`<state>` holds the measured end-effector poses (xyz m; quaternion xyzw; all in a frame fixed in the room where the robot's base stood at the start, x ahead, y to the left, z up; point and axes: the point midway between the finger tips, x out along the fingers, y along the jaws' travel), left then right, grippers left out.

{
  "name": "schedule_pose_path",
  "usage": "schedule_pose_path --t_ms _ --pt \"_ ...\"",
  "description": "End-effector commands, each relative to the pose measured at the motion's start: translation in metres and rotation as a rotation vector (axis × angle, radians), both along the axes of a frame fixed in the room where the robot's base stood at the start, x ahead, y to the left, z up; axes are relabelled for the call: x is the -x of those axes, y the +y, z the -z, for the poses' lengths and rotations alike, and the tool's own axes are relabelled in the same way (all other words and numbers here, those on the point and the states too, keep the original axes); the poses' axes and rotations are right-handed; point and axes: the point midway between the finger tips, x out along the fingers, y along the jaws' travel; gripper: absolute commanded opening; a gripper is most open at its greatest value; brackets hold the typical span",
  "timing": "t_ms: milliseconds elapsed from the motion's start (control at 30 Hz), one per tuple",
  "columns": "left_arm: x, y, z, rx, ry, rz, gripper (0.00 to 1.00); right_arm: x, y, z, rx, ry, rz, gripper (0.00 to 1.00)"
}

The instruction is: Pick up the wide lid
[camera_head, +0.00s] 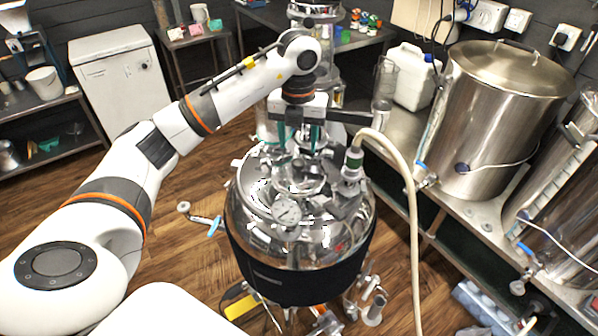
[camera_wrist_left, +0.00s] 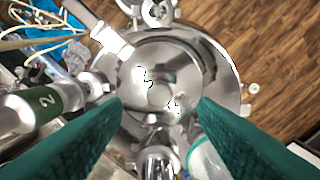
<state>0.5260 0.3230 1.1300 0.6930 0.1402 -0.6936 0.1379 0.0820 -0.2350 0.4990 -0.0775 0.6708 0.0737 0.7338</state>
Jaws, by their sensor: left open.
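A round shiny steel lid (camera_wrist_left: 165,62), which I take for the wide lid, sits on top of a domed steel vessel. In the head view the lid (camera_head: 297,182) is partly hidden by my gripper and fittings. The vessel (camera_head: 300,262) has a black jacket around its lower body. My left gripper (camera_head: 299,138) points down above the vessel top. Its teal fingers are open and apart in the left wrist view (camera_wrist_left: 158,108), with the lid between and beyond them. I cannot tell whether they touch it. My right gripper is not in view.
A hose (camera_head: 412,210) with a green-banded fitting (camera_head: 352,165) rises beside the lid. A gauge (camera_head: 286,211) is on the vessel's front. A large lidded steel pot (camera_head: 490,125) and a white canister (camera_head: 414,80) stand on the right counter. Wooden floor lies open at left.

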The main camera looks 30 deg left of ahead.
Motion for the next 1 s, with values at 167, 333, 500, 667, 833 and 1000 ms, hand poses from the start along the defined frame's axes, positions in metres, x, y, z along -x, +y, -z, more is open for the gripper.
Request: schedule_pose_path --t_ms 167,333,500,667,833,1000 --pt "0.0 0.0 0.018 0.001 0.001 0.001 0.54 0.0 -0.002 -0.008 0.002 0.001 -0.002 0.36" --pt "0.0 0.0 0.03 0.002 0.002 0.002 0.54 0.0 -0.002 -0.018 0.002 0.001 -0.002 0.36" --pt "-0.002 0.001 0.057 0.004 0.004 0.002 0.54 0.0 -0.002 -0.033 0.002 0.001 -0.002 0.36" --pt "-0.002 0.001 0.072 0.003 0.0 0.003 0.54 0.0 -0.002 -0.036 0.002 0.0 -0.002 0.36" --pt "-0.003 0.001 0.074 0.002 -0.002 0.003 0.54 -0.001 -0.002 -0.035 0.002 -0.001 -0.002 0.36" --pt "-0.003 0.001 0.073 0.002 -0.002 0.003 0.36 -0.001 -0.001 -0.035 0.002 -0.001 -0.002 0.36"
